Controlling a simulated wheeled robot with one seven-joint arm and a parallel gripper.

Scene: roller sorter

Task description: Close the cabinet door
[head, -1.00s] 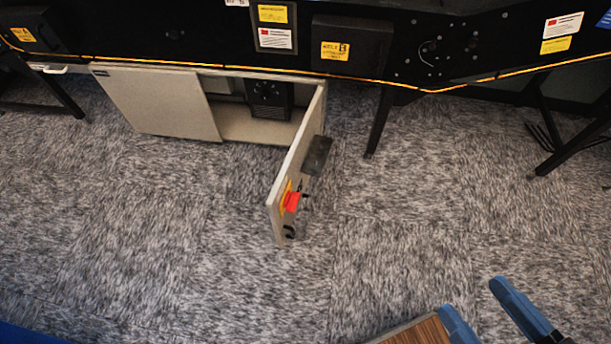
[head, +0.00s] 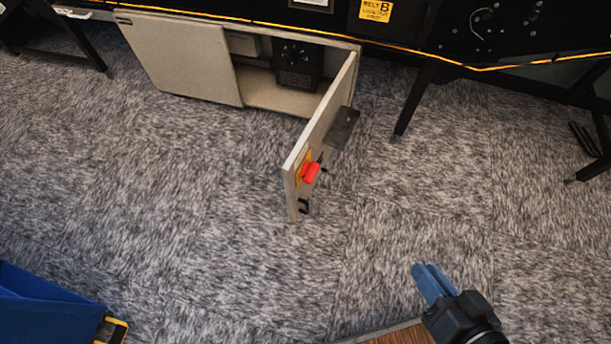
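The cabinet (head: 185,58) stands low under the black machine, its left door closed. Its right door (head: 318,125) is swung wide open towards me, hinged at the cabinet's right end. A red part on a yellow plate (head: 311,172) and a dark latch (head: 303,206) are near the door's free edge. A dark box (head: 343,128) shows on the door's right face. My gripper (head: 418,268) is over the carpet, right of and nearer than the door, touching nothing. Its blue fingers lie together, with no gap visible.
A dark unit (head: 298,66) sits inside the open cabinet. Black machine legs (head: 415,98) stand to the right. A blue bin (head: 45,310) is at lower left and a wooden surface (head: 395,336) at the bottom. The carpet around the door is clear.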

